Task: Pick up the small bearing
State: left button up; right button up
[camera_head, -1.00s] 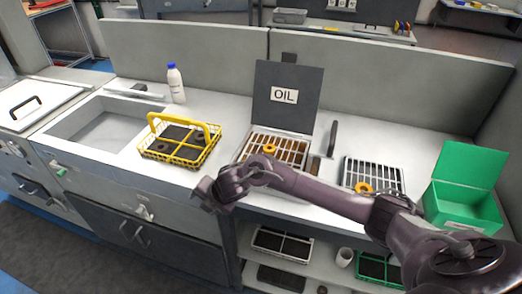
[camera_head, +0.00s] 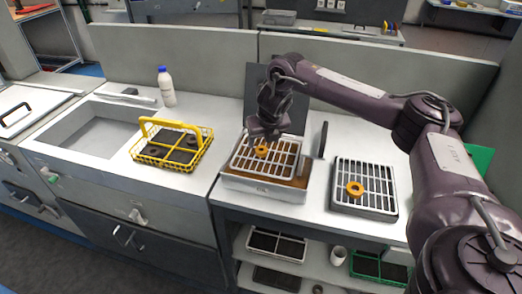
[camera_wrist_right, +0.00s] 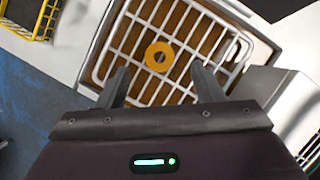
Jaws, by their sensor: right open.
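A small orange ring-shaped bearing (camera_head: 261,151) lies on the white wire grid of the oil tray (camera_head: 264,191). It also shows in the right wrist view (camera_wrist_right: 159,57), lying flat with its hole upward. A second orange ring (camera_head: 355,188) lies on the separate grid rack (camera_head: 373,209) to the right. My right gripper (camera_head: 264,138) points down over the oil tray. In the right wrist view its two fingers (camera_wrist_right: 160,72) are apart and empty, with the bearing just beyond and between the tips. My left gripper is in no view.
The dark oil lid (camera_head: 290,110) stands up behind the tray, partly hidden by my right arm. A yellow wire basket (camera_head: 172,164) with dark contents stands left, near a white bottle (camera_head: 166,88) and a sink. A green box (camera_head: 480,160) is mostly hidden behind my arm.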

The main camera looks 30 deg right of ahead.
aim_at(261, 149)
jog(key=p+x, duration=0.1)
jog(key=x, duration=0.2)
jog(key=shift+f+p, duration=0.3)
jog(key=shift+f, duration=0.1)
jog(key=shift+w+f, duration=0.25)
jog(key=shift+f, duration=0.25)
jog(key=c, duration=1.2)
jog(key=shift+o, duration=0.2)
jog(key=shift+r, duration=0.1)
